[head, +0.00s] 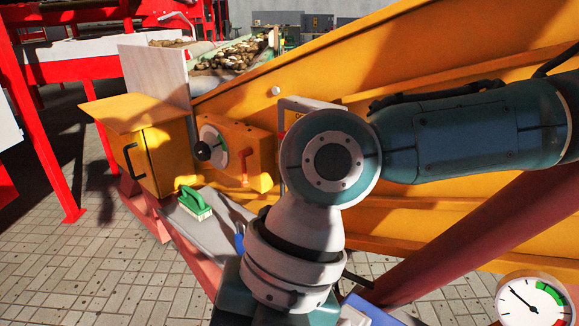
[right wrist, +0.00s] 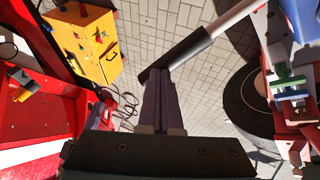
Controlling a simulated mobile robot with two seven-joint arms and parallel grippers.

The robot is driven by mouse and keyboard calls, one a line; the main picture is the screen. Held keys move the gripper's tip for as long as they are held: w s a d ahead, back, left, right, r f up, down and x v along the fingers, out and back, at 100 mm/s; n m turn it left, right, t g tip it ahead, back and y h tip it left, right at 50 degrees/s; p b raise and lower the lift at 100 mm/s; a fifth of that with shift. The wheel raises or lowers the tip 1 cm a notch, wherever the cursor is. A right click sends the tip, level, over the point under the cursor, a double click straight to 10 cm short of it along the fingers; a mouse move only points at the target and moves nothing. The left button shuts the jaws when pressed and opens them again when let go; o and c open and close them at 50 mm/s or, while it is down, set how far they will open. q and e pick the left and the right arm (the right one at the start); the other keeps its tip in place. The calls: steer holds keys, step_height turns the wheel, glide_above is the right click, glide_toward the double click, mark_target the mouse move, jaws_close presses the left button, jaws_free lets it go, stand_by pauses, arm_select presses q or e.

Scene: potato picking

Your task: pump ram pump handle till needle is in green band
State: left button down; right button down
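The round white gauge (head: 522,303) is at the bottom right of the head view, partly cut off. Its black needle points to the upper left, outside the green band (head: 550,292) on the upper right of the dial; a red band lies below the green. In the right wrist view, the pump handle shows as a pale rod with a black grip (right wrist: 188,50). My right gripper (right wrist: 158,74) has its fingers close together at the lower end of this grip and appears shut on it. In the head view my right arm hides this gripper and the handle. My left gripper is out of view.
A yellow cabinet (head: 150,150) and an orange box with a dial and a red lever (head: 243,165) stand left of my arm. A green brush (head: 195,203) lies on a grey bench (head: 215,228). The paved floor (head: 90,275) at lower left is clear.

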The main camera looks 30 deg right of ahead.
steer(key=shift+s+a+f+b, duration=0.1)
steer(key=shift+a+f+b, duration=0.2)
steer(key=shift+f+b, duration=0.25)
steer(key=shift+f, duration=0.1)
steer(key=shift+a+f+b, duration=0.25)
steer(key=shift+f+b, duration=0.15)
steer(key=shift+f, duration=0.25)
steer(key=shift+s+a+f+b, duration=0.1)
steer(key=shift+a+f+b, duration=0.1)
steer(key=shift+f+b, duration=0.4)
steer(key=shift+f, duration=0.1)
